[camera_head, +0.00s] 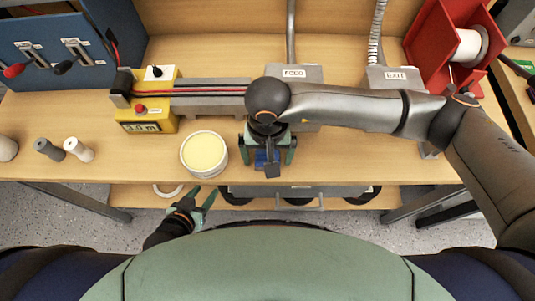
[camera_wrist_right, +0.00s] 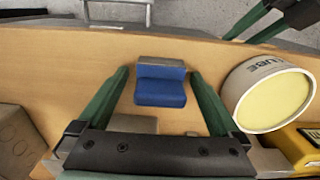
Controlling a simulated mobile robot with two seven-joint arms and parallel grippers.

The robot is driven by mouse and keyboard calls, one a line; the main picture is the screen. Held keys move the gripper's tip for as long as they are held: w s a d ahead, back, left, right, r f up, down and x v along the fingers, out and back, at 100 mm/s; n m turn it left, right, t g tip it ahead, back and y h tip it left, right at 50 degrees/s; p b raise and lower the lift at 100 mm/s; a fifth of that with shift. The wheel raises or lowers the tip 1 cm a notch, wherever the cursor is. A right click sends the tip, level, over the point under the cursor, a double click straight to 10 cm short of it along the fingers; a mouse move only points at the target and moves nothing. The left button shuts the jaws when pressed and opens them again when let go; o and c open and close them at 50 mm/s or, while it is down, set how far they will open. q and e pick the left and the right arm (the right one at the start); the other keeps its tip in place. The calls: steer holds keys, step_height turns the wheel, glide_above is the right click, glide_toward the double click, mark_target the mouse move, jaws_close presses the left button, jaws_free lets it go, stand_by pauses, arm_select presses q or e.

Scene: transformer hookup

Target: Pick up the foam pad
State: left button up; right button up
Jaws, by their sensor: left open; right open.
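The foam pad (camera_wrist_right: 160,92), a small blue block with a grey strip along its far side, lies on the wooden bench. In the head view its blue part (camera_head: 260,157) is partly hidden by my right gripper. My right gripper (camera_head: 269,158) is open above the pad. In the right wrist view the pad shows between the two green fingers, with a gap on each side and no visible contact. My left gripper (camera_head: 206,202) is open and empty in front of the bench edge, below and left of the tub.
An open tub of yellow lube (camera_head: 204,153) stands left of the pad. A yellow box (camera_head: 147,113) with a display is behind it, and small cylinders (camera_head: 64,149) stand at left. Grey blocks marked FEED (camera_head: 294,73) and EXIT (camera_head: 396,75) are at the back.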

arm_select(q)
steer(key=shift+w, duration=0.1)
arm_select(e)
steer(key=c, duration=1.3)
steer(key=shift+c, duration=0.2)
